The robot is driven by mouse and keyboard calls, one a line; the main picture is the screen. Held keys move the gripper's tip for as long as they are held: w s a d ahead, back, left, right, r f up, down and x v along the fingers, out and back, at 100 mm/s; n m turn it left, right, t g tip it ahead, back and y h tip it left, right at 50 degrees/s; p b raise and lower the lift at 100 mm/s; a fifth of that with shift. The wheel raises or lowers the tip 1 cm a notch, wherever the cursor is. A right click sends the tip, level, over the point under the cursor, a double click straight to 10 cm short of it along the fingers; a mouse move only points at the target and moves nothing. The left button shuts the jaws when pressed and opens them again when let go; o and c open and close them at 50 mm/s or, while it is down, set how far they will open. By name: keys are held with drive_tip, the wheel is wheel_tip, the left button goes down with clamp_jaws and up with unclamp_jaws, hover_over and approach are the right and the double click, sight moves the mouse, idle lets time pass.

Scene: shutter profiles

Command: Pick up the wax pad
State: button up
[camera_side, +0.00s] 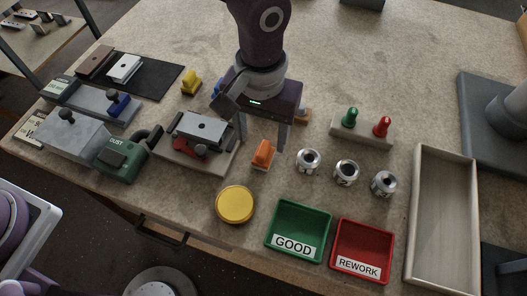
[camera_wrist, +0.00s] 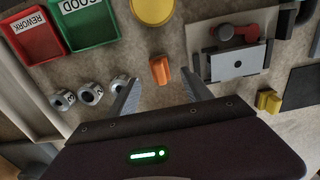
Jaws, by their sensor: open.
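A round yellow disc (camera_side: 235,204), which I take to be the wax pad, lies flat on the table left of the green tray. It also shows at the top edge of the wrist view (camera_wrist: 152,10), partly cut off. My gripper (camera_side: 263,148) is open and empty above the table, behind the disc and apart from it. In the wrist view my two fingers (camera_wrist: 162,78) are spread wide. An orange block (camera_wrist: 160,70) shows in the gap between the fingertips there. In the side view the orange block (camera_side: 262,154) stands on the table just in front of my gripper.
A green GOOD tray (camera_side: 299,207) and red REWORK tray (camera_side: 362,225) sit at the front. Several metal cylinders (camera_side: 346,172) stand behind them. A fixture (camera_side: 215,160) with a metal plate is left of my gripper. A long beige tray (camera_side: 421,225) lies right.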

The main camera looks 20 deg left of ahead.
sight(263, 148)
drive_tip(key=f, duration=0.6)
drive_tip(key=shift+w+d+f, duration=0.1)
drive_tip(key=shift+w+f, duration=0.15)
drive_tip(key=shift+f, duration=0.1)
clamp_jaws()
drive_tip(key=shift+r, duration=0.1)
